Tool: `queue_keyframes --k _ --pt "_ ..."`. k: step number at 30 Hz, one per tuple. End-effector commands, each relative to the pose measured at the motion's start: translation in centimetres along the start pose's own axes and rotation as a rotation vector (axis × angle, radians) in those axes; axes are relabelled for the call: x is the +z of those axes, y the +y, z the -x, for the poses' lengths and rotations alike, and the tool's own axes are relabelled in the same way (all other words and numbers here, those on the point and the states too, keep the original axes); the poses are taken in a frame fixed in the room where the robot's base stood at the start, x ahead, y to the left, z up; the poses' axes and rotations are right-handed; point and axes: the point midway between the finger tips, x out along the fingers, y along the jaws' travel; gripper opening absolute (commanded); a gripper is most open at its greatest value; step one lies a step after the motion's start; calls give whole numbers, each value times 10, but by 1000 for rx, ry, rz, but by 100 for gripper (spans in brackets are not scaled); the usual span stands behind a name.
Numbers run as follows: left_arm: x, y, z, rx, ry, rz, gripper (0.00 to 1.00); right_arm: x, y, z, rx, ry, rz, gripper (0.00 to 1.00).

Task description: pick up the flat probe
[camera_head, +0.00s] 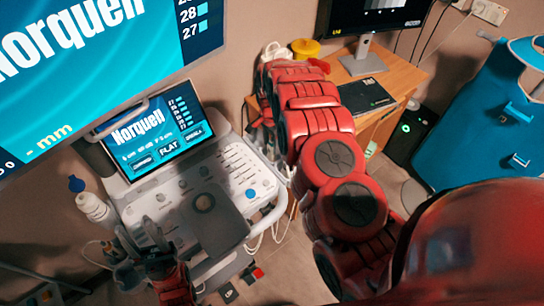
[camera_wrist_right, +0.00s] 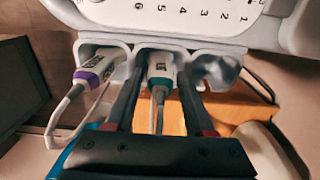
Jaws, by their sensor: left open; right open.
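In the right wrist view, two probes hang in a grey holder on the scanner's edge. One has a teal band (camera_wrist_right: 160,68) and stands in the middle slot; the other has a purple band (camera_wrist_right: 96,68) and sits in the left slot. The right slot (camera_wrist_right: 214,68) looks empty. I cannot read which probe is flat. My right gripper (camera_wrist_right: 157,84) is open, its fingers on either side of the teal-banded probe and its cable; contact cannot be told. In the head view my right arm hides the holder. My left gripper (camera_head: 143,238) is open by the scanner's front left.
The scanner console (camera_head: 240,170) has a touch screen (camera_head: 158,138) reading "FLAT". A white bottle (camera_head: 92,206) stands at its left. A wooden desk (camera_head: 402,78) with a monitor (camera_head: 375,14) and a yellow container (camera_head: 305,47) is behind.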

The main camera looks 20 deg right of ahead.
Motion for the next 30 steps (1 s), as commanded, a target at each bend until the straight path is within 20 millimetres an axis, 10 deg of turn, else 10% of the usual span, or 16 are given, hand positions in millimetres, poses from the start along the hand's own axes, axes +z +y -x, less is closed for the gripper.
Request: queue_keyframes --k 24,30 --pt "-4 -1 -25 0 0 0 50 -1 0 -47 2 0 1 54" --pt "-4 -1 -25 0 0 0 50 -1 0 -46 2 0 1 18"
